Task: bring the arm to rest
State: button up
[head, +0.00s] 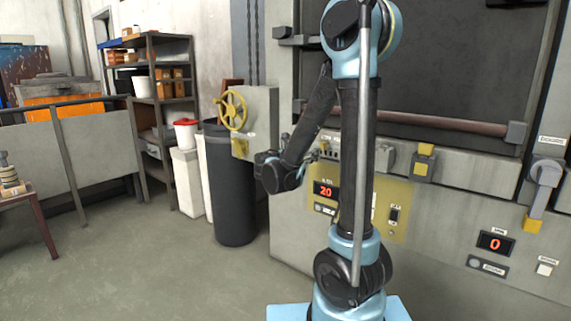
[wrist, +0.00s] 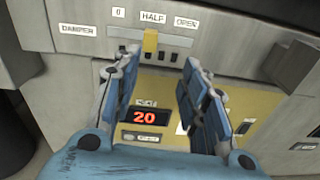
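My gripper (wrist: 155,75) is open in the wrist view, its two blue and grey fingers spread apart with nothing between them. It faces the furnace control panel. Beyond the fingertips is the damper slider with a yellow knob (wrist: 150,41), which stands under the HALF label. A red display reading 20 (wrist: 144,117) shows between the fingers and also appears in the head view (head: 326,191). In the head view my arm stands upright and folds down to the left, its end in front of the panel. The fingers are hard to make out there.
A yellow handwheel (head: 232,110) is on the box left of my arm. A dark bin (head: 230,190) stands below it. A lever (head: 541,185) and a display reading 0 (head: 495,243) are at right. Shelves (head: 160,80) stand at back left. The floor (head: 140,265) at left is clear.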

jog(key=s+d+f+m+g+y, duration=0.2)
jog(key=s+d+f+m+g, duration=0.25)
jog(key=s+m, duration=0.3)
jog(key=s+d+f+m+g+y, duration=0.2)
jog(key=s+d+f+m+g, duration=0.15)
jog(key=s+d+m, duration=0.4)
jog(key=s+a+f+m+g+y, duration=0.1)
jog(key=s+a+f+m+y, duration=0.3)
jog(key=s, duration=0.5)
jog(key=s+a+f+m+g+y, duration=0.1)
jog(key=s+a+f+m+y, duration=0.3)
jog(key=s+m, duration=0.3)
jog(key=s+a+f, duration=0.1)
jog(key=s, duration=0.1)
jog(key=shift+s+a, duration=0.2)
jog(key=shift+s, duration=0.1)
jog(key=shift+w+f, duration=0.1)
jog(key=shift+w+f, duration=0.15)
jog(key=shift+w, duration=0.15)
